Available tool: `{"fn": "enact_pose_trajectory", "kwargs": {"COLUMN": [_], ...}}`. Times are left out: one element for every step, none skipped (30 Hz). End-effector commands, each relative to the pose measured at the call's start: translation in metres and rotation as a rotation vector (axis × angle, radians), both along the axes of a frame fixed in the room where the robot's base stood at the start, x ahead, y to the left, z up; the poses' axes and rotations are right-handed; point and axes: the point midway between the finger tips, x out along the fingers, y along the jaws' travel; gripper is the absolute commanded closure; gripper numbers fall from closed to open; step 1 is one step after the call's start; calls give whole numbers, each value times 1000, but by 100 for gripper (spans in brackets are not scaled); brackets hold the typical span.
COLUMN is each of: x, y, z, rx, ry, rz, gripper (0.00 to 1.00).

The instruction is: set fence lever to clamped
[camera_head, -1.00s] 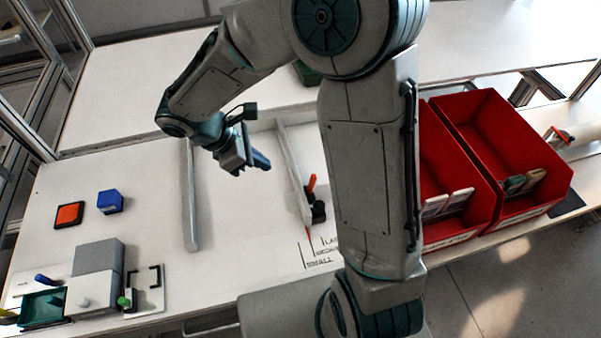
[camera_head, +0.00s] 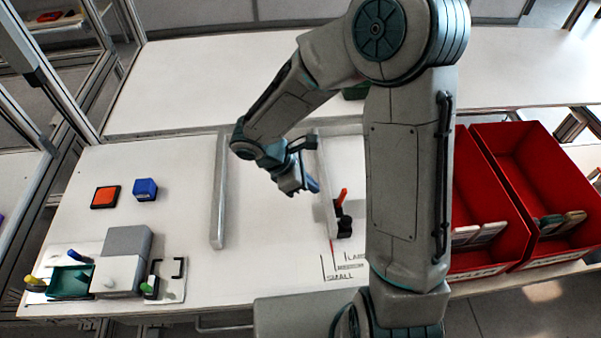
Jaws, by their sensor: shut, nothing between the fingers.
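The fence lever (camera_head: 342,197) is a short orange-red handle standing nearly upright, tilted a little to the right, on a black clamp block (camera_head: 343,226). The block sits at the near end of a pale fence rail (camera_head: 325,185). My gripper (camera_head: 313,186) is just left of the lever, over the fence area, with its blue fingers pointing down and right. It is shut and empty. A gap shows between fingers and lever in the picture; their height difference is hard to judge.
A size scale (camera_head: 345,268) with a red pointer lies before the fence. A second rail (camera_head: 218,190) stands left. Two red bins (camera_head: 535,185) are at right, partly behind my arm. A grey block fixture (camera_head: 127,242), an orange pad (camera_head: 105,196) and a blue block (camera_head: 145,188) are at left.

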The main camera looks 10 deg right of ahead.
Motion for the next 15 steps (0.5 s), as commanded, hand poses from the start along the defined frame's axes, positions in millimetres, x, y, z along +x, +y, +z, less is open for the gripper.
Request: {"fn": "enact_pose_trajectory", "kwargs": {"x": [-1,-1,-1,-1,-1,0,-1,-1,-1,-1,0,0,0,0,0], "y": [-7,-10,-15,-19,-25,-31,-35,-39,-43,-45,-47,-50,-51,-52,-53], "z": [-9,-15,-21,-22,-21,-21,-22,-23,-24,-25,-25,-26,-26,-26,-27], "rx": [-1,-1,-1,0,-1,-1,-1,-1,-1,-1,-1,-1,-1,-1,-1], "ry": [7,6,5,5,2,2,1,0,1,0,0,-1,0,0,0], "rz": [-1,0,-1,-2,-4,-5,-4,-3,-3,-3,-1,-1,-1,-1,-1], "gripper": [100,100,100,100,100,100,100,100,100,100,100,100,100,100,100]}}
